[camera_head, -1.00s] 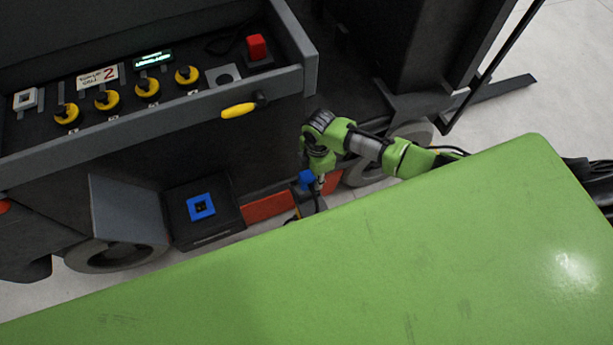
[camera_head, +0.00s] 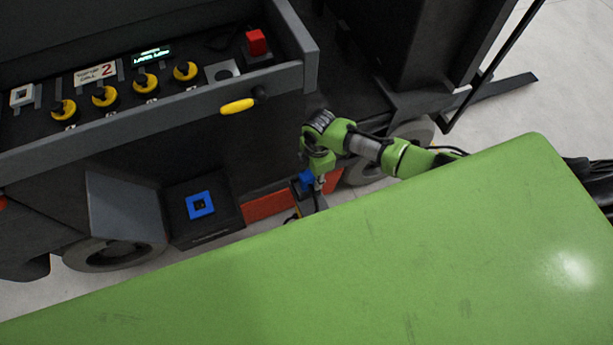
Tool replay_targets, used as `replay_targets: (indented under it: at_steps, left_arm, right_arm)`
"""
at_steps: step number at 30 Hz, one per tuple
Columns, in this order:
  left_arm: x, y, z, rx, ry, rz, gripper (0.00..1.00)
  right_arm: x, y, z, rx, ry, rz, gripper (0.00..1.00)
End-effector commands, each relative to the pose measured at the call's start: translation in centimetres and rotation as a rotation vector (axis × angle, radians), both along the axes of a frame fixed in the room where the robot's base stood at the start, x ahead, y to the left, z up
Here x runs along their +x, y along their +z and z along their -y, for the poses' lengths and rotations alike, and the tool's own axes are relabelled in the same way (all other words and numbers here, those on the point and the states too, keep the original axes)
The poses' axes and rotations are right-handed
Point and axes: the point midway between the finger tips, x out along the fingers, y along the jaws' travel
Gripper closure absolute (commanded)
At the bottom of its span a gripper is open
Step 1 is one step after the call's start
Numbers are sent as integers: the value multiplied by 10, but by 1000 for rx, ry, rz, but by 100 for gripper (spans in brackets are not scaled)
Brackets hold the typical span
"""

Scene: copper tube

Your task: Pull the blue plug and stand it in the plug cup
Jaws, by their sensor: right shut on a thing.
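The blue plug (camera_head: 306,180) shows low beside the dark machine, just beyond the green surface. My right gripper (camera_head: 317,183) points down there and is shut on it; the fingers and the green wrist hide part of it. A dark grey piece and a black cable show just below the plug, but I cannot tell whether the plug touches that piece. A blue square socket (camera_head: 200,205) sits on a black box to the left. I cannot identify the plug cup with certainty. My left gripper is not in view.
A large green surface (camera_head: 330,270) fills the foreground and hides the floor near the plug. A panel above carries several yellow knobs (camera_head: 145,82), a red button (camera_head: 257,43) and a lit display (camera_head: 152,55). A yellow handle (camera_head: 238,106) sticks out in front.

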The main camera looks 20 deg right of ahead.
Motion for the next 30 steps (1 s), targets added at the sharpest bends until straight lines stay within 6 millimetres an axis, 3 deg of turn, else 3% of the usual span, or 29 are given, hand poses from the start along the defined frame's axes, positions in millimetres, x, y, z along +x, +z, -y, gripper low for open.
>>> replay_targets:
  at_steps: [28,29,30]
  left_arm:
    - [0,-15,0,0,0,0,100]
    - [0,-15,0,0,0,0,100]
    - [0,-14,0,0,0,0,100]
  right_arm:
    - [0,-20,1,-1,1,0,100]
    - [0,-20,1,-1,1,0,70]
    - [0,-19,0,-1,1,1,60]
